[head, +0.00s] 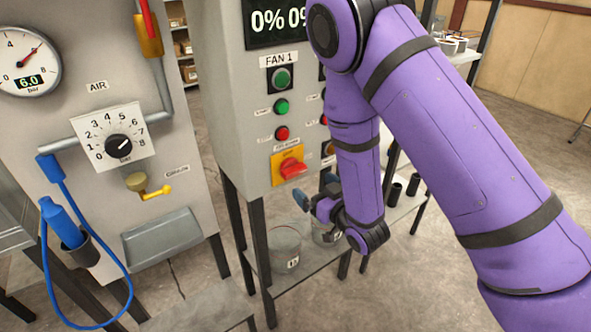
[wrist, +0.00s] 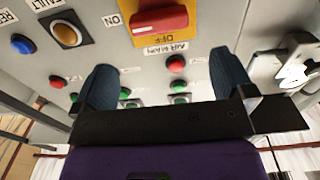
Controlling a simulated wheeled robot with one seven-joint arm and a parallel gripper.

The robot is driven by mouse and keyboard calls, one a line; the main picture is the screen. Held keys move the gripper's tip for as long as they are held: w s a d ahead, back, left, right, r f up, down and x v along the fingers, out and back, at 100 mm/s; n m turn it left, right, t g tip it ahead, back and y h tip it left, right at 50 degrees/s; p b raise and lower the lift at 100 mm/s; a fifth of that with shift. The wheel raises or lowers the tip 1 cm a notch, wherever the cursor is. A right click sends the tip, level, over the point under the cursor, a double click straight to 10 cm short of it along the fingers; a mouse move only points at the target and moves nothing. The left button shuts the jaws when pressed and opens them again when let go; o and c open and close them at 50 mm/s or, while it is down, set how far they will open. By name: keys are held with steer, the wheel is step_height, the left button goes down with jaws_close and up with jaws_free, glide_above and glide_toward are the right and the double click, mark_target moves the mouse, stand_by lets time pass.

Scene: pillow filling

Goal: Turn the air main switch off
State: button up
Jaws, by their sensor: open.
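The air main switch is a red rotary handle (head: 292,168) on a yellow plate (head: 280,159) low on the grey fan panel. It also shows at the top edge of the wrist view (wrist: 160,18), partly cut off. There, the handle lies roughly crosswise, with "ON" lettered to its left, and "OFF" and "AIR MAIN" lettered below it, upside down. My gripper (head: 316,190) is just right of and below the switch in the head view. In the wrist view its two blue fingertips (wrist: 164,72) are spread wide, with nothing between them. They appear apart from the handle.
Green and red push buttons (head: 281,107) sit above the switch. In the wrist view, more buttons (wrist: 177,64) lie near the fingertips. An air regulator dial (head: 118,147) and blue hose (head: 62,215) are on the left panel.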

mark_target(297, 172)
steer(key=x, duration=0.9)
steer(key=shift+w+a, duration=0.15)
steer(key=shift+w, duration=0.05)
steer(key=shift+c, duration=0.5)
steer(key=c, duration=0.7)
